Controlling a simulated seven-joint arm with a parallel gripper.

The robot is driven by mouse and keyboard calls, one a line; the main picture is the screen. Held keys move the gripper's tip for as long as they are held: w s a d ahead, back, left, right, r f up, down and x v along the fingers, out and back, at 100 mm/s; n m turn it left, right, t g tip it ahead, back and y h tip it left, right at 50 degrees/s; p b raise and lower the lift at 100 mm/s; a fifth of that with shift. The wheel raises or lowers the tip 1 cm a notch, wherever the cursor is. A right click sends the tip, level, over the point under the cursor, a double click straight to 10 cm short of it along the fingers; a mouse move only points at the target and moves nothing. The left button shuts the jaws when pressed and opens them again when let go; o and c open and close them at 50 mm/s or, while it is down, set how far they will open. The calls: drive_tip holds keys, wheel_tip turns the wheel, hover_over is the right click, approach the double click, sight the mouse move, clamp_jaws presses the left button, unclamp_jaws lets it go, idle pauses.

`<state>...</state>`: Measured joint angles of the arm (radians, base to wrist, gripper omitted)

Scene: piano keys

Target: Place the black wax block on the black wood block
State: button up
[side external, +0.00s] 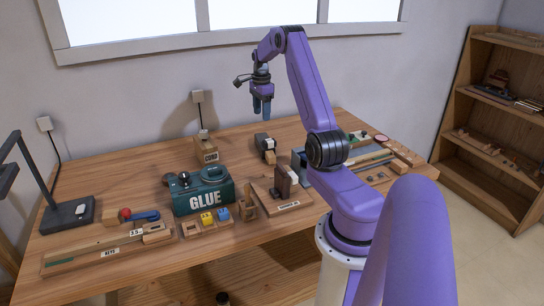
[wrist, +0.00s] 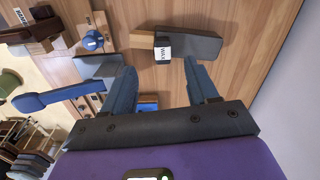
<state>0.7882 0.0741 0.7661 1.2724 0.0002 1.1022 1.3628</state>
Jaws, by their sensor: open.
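The black wax block (side external: 262,141) lies on the table near the back, beside a small light wood piece (side external: 270,156).
The teal GLUE box (side external: 205,192) stands left of the board, with a tray of small coloured pieces (side external: 208,222) before it. A labelled wooden box (side external: 206,150) stands at the back. Wooden trays and strips (side external: 372,160) lie on the right. Bare table surrounds the wax block's back side.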

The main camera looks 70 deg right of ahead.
drive_tip(key=w+a+r+n, duration=0.2)
drive_tip(key=w+a+n, duration=0.2)
drive_tip(key=a, duration=0.6)
drive_tip(key=w+a+r+n, duration=0.25)
drive_tip(key=a+n, duration=0.25)
drive_tip(key=a, duration=0.5)
drive_tip(key=s+a+r+n, duration=0.25)
drive_tip(key=a+n, duration=0.65)
drive_tip(key=a, duration=0.8)
drive_tip(key=s+a+n, duration=0.9)
drive_tip(key=s+a, duration=0.3)
drive_tip(key=s+a+f+n, duration=0.1)
drive_tip(key=s+n, duration=1)
drive_tip(key=s, duration=0.5)
drive_tip(key=shift+a+f, duration=0.25)
drive_tip(key=shift+a, duration=0.1)
